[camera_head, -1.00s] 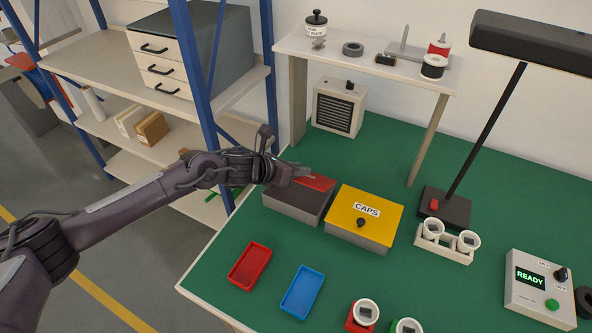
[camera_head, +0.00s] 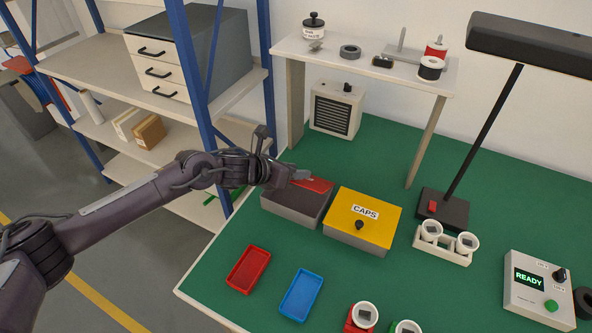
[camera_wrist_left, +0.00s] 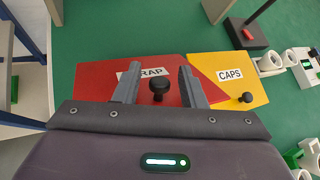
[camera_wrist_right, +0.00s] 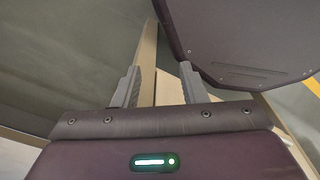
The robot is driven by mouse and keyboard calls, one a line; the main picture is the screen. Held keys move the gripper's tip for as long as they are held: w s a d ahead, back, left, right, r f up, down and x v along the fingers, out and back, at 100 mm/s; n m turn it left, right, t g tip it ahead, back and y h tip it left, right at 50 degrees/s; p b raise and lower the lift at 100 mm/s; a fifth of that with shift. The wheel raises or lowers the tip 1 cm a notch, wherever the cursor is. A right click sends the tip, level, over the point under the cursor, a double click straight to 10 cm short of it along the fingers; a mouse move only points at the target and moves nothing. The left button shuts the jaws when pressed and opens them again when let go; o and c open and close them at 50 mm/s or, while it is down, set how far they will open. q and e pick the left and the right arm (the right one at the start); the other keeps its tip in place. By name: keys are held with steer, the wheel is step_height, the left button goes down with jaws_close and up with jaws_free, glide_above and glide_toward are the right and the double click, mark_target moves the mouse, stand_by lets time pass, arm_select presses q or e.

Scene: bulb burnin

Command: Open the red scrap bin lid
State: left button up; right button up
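The scrap bin is a grey box with a red lid (camera_head: 318,186), left of the yellow CAPS bin. In the left wrist view the red lid (camera_wrist_left: 110,82) carries a partly hidden label ending in "RAP" and a black knob (camera_wrist_left: 159,88). My left gripper (camera_head: 303,175) is over the lid. Its fingers (camera_wrist_left: 158,80) are open, one on each side of the knob, with space between. My right gripper (camera_wrist_right: 160,80) is open and empty, away from the bench top.
The yellow CAPS bin (camera_head: 362,222) stands close on the right. A red tray (camera_head: 248,270) and a blue tray (camera_head: 301,294) lie in front. A blue-posted shelf (camera_head: 195,70) is at the left. A raised white shelf (camera_head: 365,65) stands behind.

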arm_select(q)
steer(key=b+v, duration=0.1)
steer(key=v, duration=0.6)
steer(key=shift+b, duration=0.3)
steer(key=shift+c, duration=0.7)
steer(key=s+f+t+b, duration=0.1)
steer(key=f+b, duration=0.1)
steer(key=s+f+t+b, duration=0.1)
steer(key=s+f+b, duration=0.1)
steer(key=s+f+t+y+b, duration=0.1)
steer(key=f+b, duration=0.1)
steer(key=b, duration=0.1)
steer(key=shift+s+a, duration=0.1)
steer(key=shift+s, duration=0.3)
jaws_close()
steer(key=s+a+n+t+y+b, duration=0.2)
steer(key=s+b, duration=0.2)
steer(key=s, duration=0.1)
steer(key=shift+y, duration=0.3)
steer(key=p+x, duration=0.2)
steer(key=x, duration=0.8)
steer(key=shift+s+f, duration=0.1)
steer(key=shift+w+d+r+p, duration=0.2)
steer(key=shift+w+r+p, duration=0.35)
steer(key=shift+r, duration=0.2)
steer(key=shift+w+d+r+p, duration=0.2)
steer(key=shift+w+r+p, duration=0.25)
steer(key=shift+r+p, duration=0.25)
